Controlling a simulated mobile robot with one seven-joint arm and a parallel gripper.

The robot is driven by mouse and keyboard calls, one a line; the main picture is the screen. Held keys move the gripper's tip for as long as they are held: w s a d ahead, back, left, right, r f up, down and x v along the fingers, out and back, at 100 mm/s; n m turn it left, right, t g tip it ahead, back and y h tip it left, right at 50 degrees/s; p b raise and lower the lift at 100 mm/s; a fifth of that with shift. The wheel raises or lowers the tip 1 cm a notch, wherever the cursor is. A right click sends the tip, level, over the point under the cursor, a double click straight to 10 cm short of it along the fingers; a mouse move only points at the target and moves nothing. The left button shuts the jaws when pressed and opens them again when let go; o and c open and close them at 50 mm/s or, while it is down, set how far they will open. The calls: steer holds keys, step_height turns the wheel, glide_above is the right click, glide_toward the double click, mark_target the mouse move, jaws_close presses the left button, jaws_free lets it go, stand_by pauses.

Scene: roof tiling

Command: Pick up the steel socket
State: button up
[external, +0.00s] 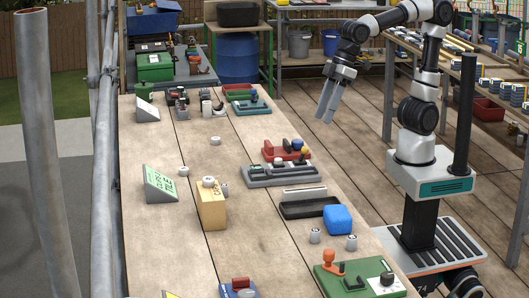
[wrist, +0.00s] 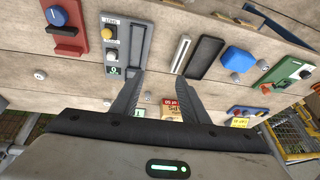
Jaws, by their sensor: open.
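Several small grey metal cylinders stand on the wooden bench, and I cannot tell for sure which is the steel socket. Two with dark tops, a left one (external: 315,236) and a right one (external: 351,243), stand near the blue block; they also show in the wrist view, one (wrist: 235,77) below the block and one (wrist: 262,64) to its right. Paler ones stand farther back (external: 215,141) and near the sign (external: 184,171). My gripper (external: 325,112) is open and empty, fingers down, above the bench's right side and apart from all cylinders. It also shows in the wrist view (wrist: 162,80).
A tan box (external: 211,206) stands mid-bench beside a green-faced sign (external: 160,184). A grey tray (external: 280,174), a black tray (external: 309,208), a blue block (external: 338,219) and a green fixture (external: 358,280) line the right side. The bench's left front is mostly bare.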

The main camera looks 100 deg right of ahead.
steer(key=w+a+r+p, duration=0.3)
steer(key=w+a, duration=0.3)
steer(key=a, duration=0.5)
steer(key=n+g+p, duration=0.1)
steer(key=n+p, duration=0.1)
steer(key=p, duration=0.3)
glide_toward(317, 229)
steer(key=b+x, duration=0.2)
steer(key=x, duration=0.7)
steer(key=shift+w, duration=0.1)
steer(key=shift+a, duration=0.1)
jaws_close()
steer(key=shift+r, duration=0.1)
